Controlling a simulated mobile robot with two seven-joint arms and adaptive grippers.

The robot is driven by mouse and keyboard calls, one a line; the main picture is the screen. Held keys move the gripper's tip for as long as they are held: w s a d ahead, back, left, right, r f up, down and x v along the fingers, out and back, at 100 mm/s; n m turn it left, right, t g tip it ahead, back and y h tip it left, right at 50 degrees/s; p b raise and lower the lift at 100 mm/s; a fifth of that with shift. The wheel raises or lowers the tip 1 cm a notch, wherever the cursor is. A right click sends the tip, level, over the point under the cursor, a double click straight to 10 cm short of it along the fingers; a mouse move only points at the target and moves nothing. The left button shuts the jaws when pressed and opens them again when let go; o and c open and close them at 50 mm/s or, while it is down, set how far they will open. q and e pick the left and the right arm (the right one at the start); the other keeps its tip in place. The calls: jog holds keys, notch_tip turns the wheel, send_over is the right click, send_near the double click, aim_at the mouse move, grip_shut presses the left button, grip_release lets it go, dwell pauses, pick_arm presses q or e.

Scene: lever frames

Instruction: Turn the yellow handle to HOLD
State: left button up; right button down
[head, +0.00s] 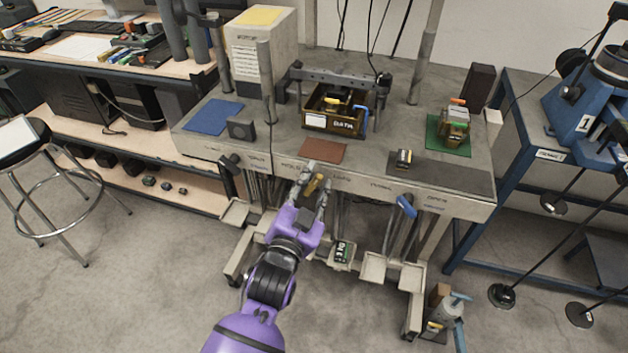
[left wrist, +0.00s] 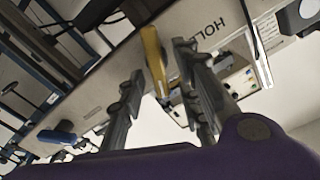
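The yellow handle (head: 314,184) is at the front edge of the grey workbench, partly hidden by my left gripper (head: 312,180) in the head view. In the left wrist view the yellow handle (left wrist: 153,58) stands between the two fingertips of my left gripper (left wrist: 160,62). The fingers are spread, with a visible gap on each side of it; contact is not clear. A partly covered label (left wrist: 203,26) reading "HOL" is printed on the bench edge beside the right-hand finger in that view. The right gripper is in neither view.
A blue handle (head: 406,206) hangs from the bench edge to the right, and a black handle (head: 229,163) is to the left. A crate (head: 316,121), a brown mat (head: 323,150) and a blue mat (head: 213,116) are on the bench. A stool (head: 45,190) stands far left.

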pick_arm(q)
jog(key=shift+w+d, duration=0.15)
jog(key=shift+w, duration=0.45)
grip_shut()
